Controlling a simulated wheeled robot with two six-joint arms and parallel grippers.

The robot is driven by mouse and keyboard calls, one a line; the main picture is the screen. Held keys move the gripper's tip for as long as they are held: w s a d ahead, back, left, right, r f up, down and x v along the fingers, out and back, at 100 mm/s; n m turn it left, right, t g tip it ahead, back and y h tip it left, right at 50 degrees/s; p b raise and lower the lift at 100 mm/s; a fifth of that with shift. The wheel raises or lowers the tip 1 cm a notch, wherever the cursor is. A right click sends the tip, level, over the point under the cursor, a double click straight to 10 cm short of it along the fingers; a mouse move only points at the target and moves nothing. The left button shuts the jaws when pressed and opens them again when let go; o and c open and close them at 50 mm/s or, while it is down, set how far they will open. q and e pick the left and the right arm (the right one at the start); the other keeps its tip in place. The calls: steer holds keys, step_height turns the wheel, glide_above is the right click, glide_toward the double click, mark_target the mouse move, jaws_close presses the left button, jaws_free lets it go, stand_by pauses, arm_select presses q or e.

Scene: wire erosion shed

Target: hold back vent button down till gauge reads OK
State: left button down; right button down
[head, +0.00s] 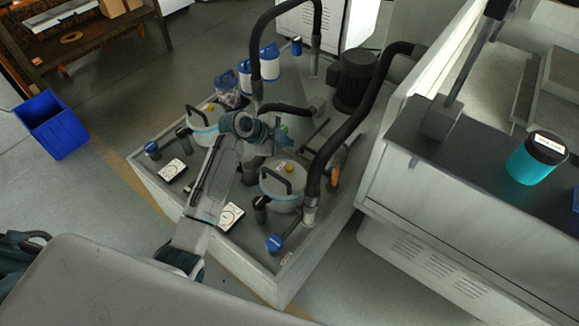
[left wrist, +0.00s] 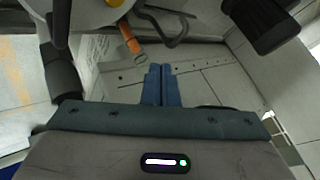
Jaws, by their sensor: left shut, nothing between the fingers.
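Two grey pots with black handles stand on the bench: a back pot (head: 203,127) and a front pot (head: 281,188). The back pot's yellow vent button (head: 211,107) and the front pot's yellow button (head: 289,167) show on their lids. A white dial gauge lies near each pot, the back gauge (head: 173,169) and the front gauge (head: 231,216); their readings are too small to tell. My left gripper (head: 272,138) is over the bench between the pots, apart from the back button. In the left wrist view its fingers (left wrist: 161,85) are shut and empty. My right gripper is not in view.
Black hoses (head: 340,125) arch over the bench at the right, next to a dark motor (head: 356,80). Blue-capped canisters (head: 269,62) stand behind. An orange handle (head: 334,178) is right of the front pot and also shows in the left wrist view (left wrist: 130,38). A blue bin (head: 52,123) stands on the floor.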

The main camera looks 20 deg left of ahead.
mark_target(291, 167)
arm_select(q)
step_height(291, 167, down, 9)
steer(key=b, duration=0.6)
steer(key=shift+b, duration=0.3)
stand_by(1.9)
steer(key=shift+f+b, duration=0.3)
steer(key=shift+f, duration=0.25)
stand_by(0.3)
steer(key=shift+s+f+b, duration=0.2)
steer(key=shift+f+b, duration=0.25)
steer(key=shift+b, duration=0.05)
